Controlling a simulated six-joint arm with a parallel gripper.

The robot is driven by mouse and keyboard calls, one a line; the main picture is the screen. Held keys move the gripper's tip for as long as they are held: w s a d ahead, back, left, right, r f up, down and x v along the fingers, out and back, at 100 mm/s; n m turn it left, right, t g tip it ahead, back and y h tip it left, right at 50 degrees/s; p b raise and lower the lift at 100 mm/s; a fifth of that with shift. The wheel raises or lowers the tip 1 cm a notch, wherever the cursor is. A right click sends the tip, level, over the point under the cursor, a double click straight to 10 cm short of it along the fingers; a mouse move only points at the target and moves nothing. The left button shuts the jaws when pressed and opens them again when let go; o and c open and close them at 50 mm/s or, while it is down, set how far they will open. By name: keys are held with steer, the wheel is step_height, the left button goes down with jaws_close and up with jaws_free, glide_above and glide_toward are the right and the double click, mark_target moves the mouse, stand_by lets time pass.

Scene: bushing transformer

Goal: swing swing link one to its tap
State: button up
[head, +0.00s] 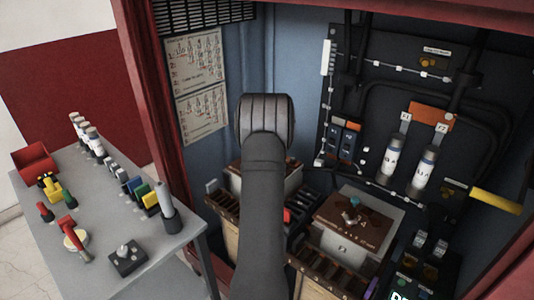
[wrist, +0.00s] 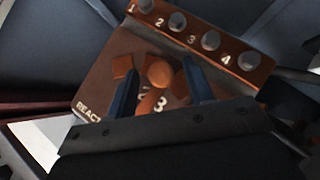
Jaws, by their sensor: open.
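In the wrist view, a brown terminal board (wrist: 108,82) marked "REACT..." carries a row of grey studs numbered 1 to 4 on a copper-coloured strip (wrist: 240,62). A copper-coloured link with a round pivot (wrist: 159,74) sits in the middle of the board. My gripper (wrist: 158,76) is open, its two dark fingers on either side of the pivot. I cannot tell whether they touch the link, or which tap it points at; the lower part is hidden by the gripper body. In the head view, my arm hides the gripper and most of this unit.
In the head view, a second boxed unit with a brown top (head: 368,222) stands to the right. A grey table (head: 95,262) with tools and parts stands left, outside the red cabinet frame (head: 150,110).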

steer(key=v, duration=1.7)
steer(key=shift+s, duration=0.1)
